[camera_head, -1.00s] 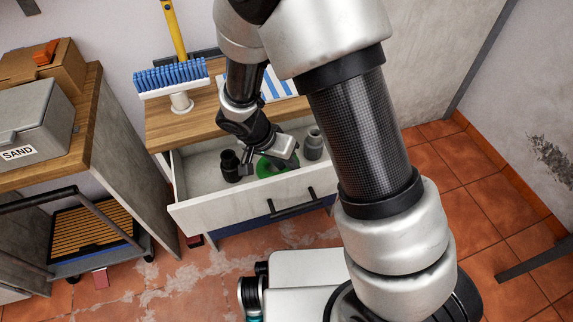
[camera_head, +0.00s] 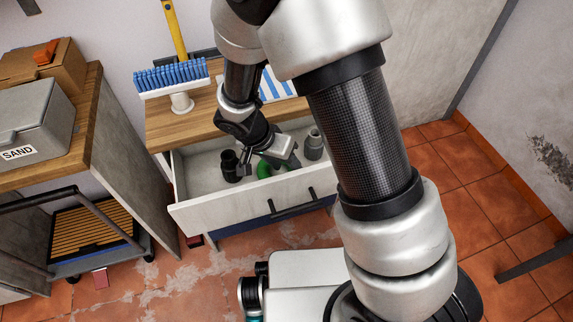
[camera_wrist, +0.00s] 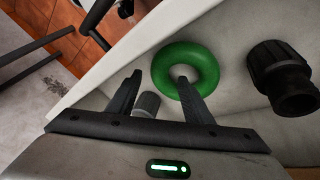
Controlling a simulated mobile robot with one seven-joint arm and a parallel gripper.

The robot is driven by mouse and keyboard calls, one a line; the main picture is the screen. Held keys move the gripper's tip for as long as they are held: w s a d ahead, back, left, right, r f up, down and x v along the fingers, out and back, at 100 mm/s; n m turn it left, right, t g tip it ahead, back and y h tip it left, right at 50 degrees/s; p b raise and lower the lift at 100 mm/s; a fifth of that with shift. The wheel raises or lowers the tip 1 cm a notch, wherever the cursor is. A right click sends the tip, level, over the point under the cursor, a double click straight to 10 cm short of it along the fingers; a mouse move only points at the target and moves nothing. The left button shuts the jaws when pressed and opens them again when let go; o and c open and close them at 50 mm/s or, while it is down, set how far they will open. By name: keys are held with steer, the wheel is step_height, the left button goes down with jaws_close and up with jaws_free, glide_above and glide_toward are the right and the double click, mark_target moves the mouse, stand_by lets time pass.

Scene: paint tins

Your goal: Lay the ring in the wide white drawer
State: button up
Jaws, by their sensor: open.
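The green ring (camera_wrist: 207,62) lies inside the open wide white drawer (camera_head: 238,207), seemingly flat on its floor. In the head view the ring (camera_head: 264,169) is partly hidden by my gripper. My gripper (camera_wrist: 160,77) is open, reaching down into the drawer. In the wrist view one finger overlaps the ring's hole and the other is to the left of the ring, outside it. I cannot tell whether the fingers touch it. The drawer's pale rim (camera_wrist: 125,48) runs across the wrist view.
A black fitting (camera_head: 230,166) stands left of the ring in the drawer, and a grey fitting (camera_head: 313,146) stands to its right. A blue-bristled broom (camera_head: 172,76) rests on the wooden top (camera_head: 160,125). A trolley (camera_head: 95,240) stands at left.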

steer(key=p+v, duration=0.3)
steer(key=v, duration=0.8)
steer(key=s+d+r+n+y, duration=0.1)
steer(key=s+d+r+y, duration=0.1)
steer(key=d+r, duration=0.85)
steer(key=s+d+r+n+t+y, duration=0.2)
steer(key=s+d+r+n+t, duration=0.1)
steer(key=s+r, duration=0.7)
steer(key=shift+d+r+n+t, duration=0.3)
steer(key=shift+d+r+n, duration=0.55)
steer(key=shift+d, duration=0.35)
steer(key=shift+r, duration=0.1)
